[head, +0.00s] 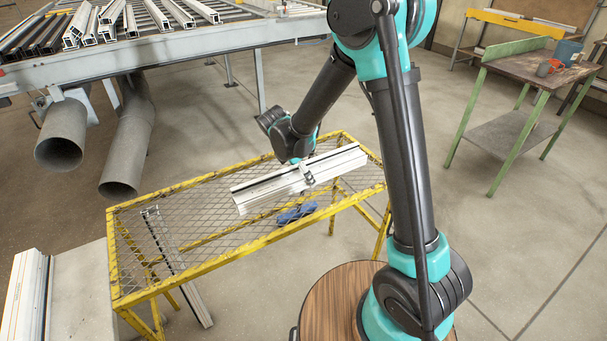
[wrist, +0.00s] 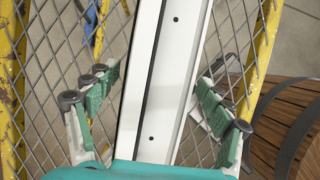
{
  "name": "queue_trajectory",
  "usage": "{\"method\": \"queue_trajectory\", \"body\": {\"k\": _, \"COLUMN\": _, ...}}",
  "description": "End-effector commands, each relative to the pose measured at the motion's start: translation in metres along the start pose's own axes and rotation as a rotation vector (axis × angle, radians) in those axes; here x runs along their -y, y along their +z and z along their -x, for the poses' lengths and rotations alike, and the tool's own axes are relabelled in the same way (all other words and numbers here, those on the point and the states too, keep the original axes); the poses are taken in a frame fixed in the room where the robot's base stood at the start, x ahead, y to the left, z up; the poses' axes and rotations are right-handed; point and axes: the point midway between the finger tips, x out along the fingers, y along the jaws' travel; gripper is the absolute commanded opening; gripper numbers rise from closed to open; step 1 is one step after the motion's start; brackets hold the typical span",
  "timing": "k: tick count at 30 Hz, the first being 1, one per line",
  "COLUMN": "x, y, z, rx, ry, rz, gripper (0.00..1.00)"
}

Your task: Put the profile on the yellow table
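The white profile (head: 265,190), a long slotted bar, lies lengthwise over the mesh top of the yellow table (head: 190,262); it appears to rest on it. In the wrist view the profile (wrist: 162,75) runs up the picture between my fingers, with dark holes along its face. My gripper (head: 307,174) is over the profile's middle. In the wrist view my gripper (wrist: 160,105) has its green-padded fingers spread on both sides of the profile, with mesh visible between the right finger and the bar. The profile's underside is hidden.
A blue object (head: 297,213) shows near the table's front edge, seemingly beneath the mesh. A conveyor rack (head: 170,45) with profiles stands behind, above large pipes (head: 62,135). A green-framed bench (head: 520,75) stands right.

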Motion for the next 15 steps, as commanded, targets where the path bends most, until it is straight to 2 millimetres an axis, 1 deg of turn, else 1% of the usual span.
{"method": "queue_trajectory", "body": {"k": 8, "x": 0.000, "y": 0.001, "z": 0.003, "rx": 0.000, "ry": 0.000, "rz": 0.000, "gripper": 0.80}}
{"method": "queue_trajectory", "body": {"k": 11, "x": 0.000, "y": 0.001, "z": 0.012, "rx": 0.000, "ry": 0.001, "rz": 0.001, "gripper": 0.80}}
{"method": "queue_trajectory", "body": {"k": 14, "x": 0.000, "y": 0.001, "z": 0.029, "rx": 0.000, "ry": 0.001, "rz": 0.001, "gripper": 0.80}}
{"method": "queue_trajectory", "body": {"k": 15, "x": 0.000, "y": 0.001, "z": 0.037, "rx": 0.000, "ry": 0.001, "rz": 0.001, "gripper": 0.80}}
